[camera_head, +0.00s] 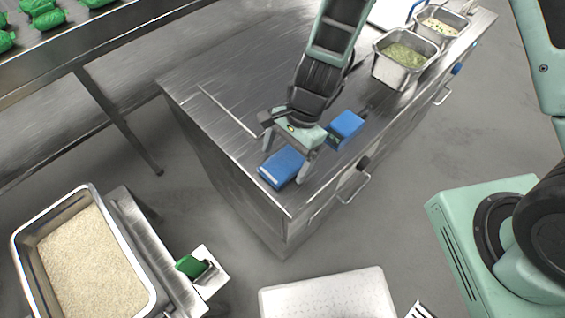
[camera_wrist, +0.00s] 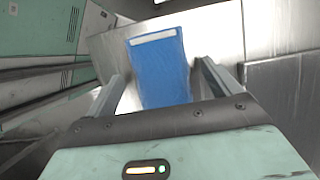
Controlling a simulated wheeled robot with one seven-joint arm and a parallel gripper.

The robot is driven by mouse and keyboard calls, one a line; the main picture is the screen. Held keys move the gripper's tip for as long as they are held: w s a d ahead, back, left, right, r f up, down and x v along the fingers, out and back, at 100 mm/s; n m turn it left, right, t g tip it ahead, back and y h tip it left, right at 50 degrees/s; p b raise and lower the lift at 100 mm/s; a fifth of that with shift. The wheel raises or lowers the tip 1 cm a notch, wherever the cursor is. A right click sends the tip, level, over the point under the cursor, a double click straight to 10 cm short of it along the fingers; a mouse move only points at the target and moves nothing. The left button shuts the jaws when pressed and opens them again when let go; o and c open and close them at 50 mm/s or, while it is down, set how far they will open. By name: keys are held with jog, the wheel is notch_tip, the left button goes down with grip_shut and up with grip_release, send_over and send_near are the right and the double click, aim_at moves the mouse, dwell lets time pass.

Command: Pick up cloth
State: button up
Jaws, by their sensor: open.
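A blue folded cloth (camera_head: 281,167) with a pale strip along one edge lies on the steel counter (camera_head: 222,141) near its front corner. In the wrist view the blue cloth (camera_wrist: 160,70) shows between the two fingers. My gripper (camera_head: 284,172) is open above the cloth, one finger on each side of it. The gripper also fills the lower part of the wrist view (camera_wrist: 161,86). I cannot tell how far the fingertips are above the counter.
A second blue object (camera_head: 346,126) lies right of my gripper. Steel pans with green food (camera_head: 402,56) and pale food (camera_head: 440,26) stand at the counter's far end. A rice tray (camera_head: 150,289) is at lower left. A white perforated board (camera_head: 328,294) is at the bottom.

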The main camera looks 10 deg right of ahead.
aim_at(284, 163)
jog(key=shift+a+f, duration=0.15)
jog(key=shift+f, duration=0.25)
jog(key=shift+f, duration=0.2)
jog(key=c, duration=1.1)
jog(key=shift+r, duration=0.15)
jog(key=shift+c, duration=0.2)
notch_tip(284, 163, up, 10)
jog(key=shift+s+r, duration=0.1)
jog(key=o, duration=0.4)
jog(key=shift+c, duration=1.1)
jog(key=shift+s, duration=0.1)
